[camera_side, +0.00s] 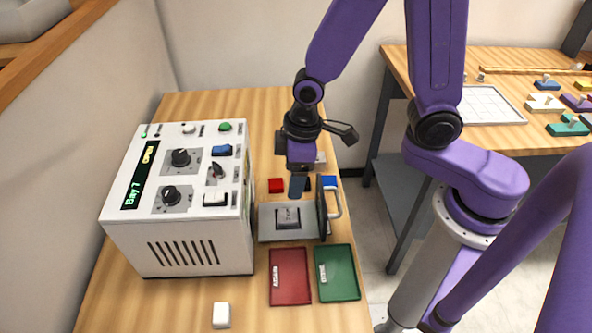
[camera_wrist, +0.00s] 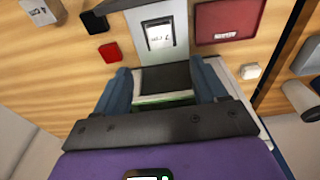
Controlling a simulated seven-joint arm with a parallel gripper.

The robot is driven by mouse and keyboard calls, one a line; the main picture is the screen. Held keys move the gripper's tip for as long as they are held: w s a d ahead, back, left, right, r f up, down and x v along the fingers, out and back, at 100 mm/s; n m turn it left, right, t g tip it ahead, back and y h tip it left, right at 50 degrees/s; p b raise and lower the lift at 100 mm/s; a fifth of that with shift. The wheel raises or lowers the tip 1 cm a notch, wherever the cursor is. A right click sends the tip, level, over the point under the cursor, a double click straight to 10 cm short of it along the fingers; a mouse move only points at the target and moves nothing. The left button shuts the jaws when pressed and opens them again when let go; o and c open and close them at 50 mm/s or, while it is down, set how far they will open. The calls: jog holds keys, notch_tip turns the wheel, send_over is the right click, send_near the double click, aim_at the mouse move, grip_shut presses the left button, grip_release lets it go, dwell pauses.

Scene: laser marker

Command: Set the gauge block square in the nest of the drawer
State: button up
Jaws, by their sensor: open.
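The drawer (camera_side: 267,224) stands pulled out of the white machine. A small grey labelled block (camera_side: 289,214), apparently the gauge block, sits at the dark-edged nest in the drawer. It also shows in the wrist view (camera_wrist: 160,36), roughly in line with the drawer sides; I cannot tell whether it is fully seated. My gripper (camera_side: 299,192) is open, pointing down, apart from this block. In the wrist view its two blue fingers (camera_wrist: 163,68) are spread below the block. A dark panel with a pale and green edge shows between them; I cannot tell what it is.
The white machine (camera_side: 195,246) borders the drawer on the left. The drawer front with its handle (camera_side: 336,206) stands right. A red tray (camera_side: 290,290) and green tray (camera_side: 338,286) lie in front. A red block (camera_side: 276,186) and blue block (camera_side: 329,182) lie behind. A white block (camera_side: 221,315) is near.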

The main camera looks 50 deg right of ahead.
jog(key=s+d+r+n, duration=0.1)
jog(key=s+d+r, duration=0.4)
jog(key=s, duration=0.3)
jog(key=s+d+r+n, duration=0.2)
jog(key=s+d+r, duration=0.2)
jog(key=s, duration=0.3)
jog(key=shift+s+d+r+n+g+h, duration=0.3)
jog(key=shift+s+d+r+g, duration=0.1)
jog(key=shift+r, duration=0.05)
